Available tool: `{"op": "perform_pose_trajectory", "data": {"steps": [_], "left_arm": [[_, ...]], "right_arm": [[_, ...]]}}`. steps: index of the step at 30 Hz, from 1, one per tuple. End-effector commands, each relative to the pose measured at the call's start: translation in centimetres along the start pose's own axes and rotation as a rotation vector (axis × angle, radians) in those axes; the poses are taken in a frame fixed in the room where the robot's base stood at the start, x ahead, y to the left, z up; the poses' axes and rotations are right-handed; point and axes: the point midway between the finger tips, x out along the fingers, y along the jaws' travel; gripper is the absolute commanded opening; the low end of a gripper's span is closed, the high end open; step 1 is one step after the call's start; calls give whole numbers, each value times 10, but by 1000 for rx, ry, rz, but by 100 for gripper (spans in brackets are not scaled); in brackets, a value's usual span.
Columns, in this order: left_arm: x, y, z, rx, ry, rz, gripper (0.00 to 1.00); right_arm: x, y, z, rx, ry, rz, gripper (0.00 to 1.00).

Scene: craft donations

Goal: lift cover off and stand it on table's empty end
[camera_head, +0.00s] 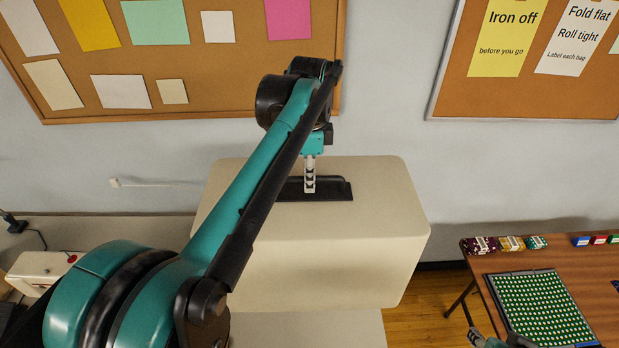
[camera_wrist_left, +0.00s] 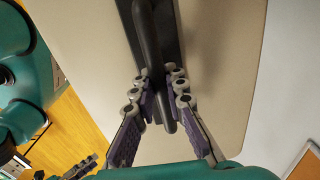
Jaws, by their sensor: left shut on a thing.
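The cover (camera_head: 320,245) is a large beige box with rounded edges and a black handle (camera_head: 335,190) on top. My left gripper (camera_head: 310,188) reaches down from above and is shut on the handle. In the left wrist view, the fingers of my left gripper (camera_wrist_left: 160,85) sit on both sides of the black handle bar (camera_wrist_left: 150,35), with the beige top of the cover (camera_wrist_left: 225,60) behind it. The cover looks upright. A pale surface shows below its front edge; I cannot tell whether they touch. What is under the cover is hidden. Part of my right gripper (camera_head: 500,340) shows at the bottom edge.
A brown table (camera_head: 590,262) on the right carries a green dotted mat (camera_head: 540,308) and several small colored packs along its back. A beige machine with a red knob (camera_head: 38,266) stands at the far left. The wall with pinboards (camera_head: 400,170) is close behind the cover.

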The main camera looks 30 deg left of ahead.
Motion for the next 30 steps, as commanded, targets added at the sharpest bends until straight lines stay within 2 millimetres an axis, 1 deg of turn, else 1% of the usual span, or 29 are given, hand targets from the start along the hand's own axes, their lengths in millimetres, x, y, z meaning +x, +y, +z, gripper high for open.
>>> {"op": "perform_pose_trajectory", "data": {"steps": [5, 24, 27, 30], "left_arm": [[13, 0, 0, 0, 0, 0, 0], [82, 0, 0, 0, 0, 0, 0], [87, 0, 0, 0, 0, 0, 0], [88, 0, 0, 0, 0, 0, 0]], "right_arm": [[8, 0, 6, 0, 0, 0, 40], [43, 0, 31, 0, 0, 0, 40], [46, 0, 33, 0, 0, 0, 40], [45, 0, 32, 0, 0, 0, 40]]}}
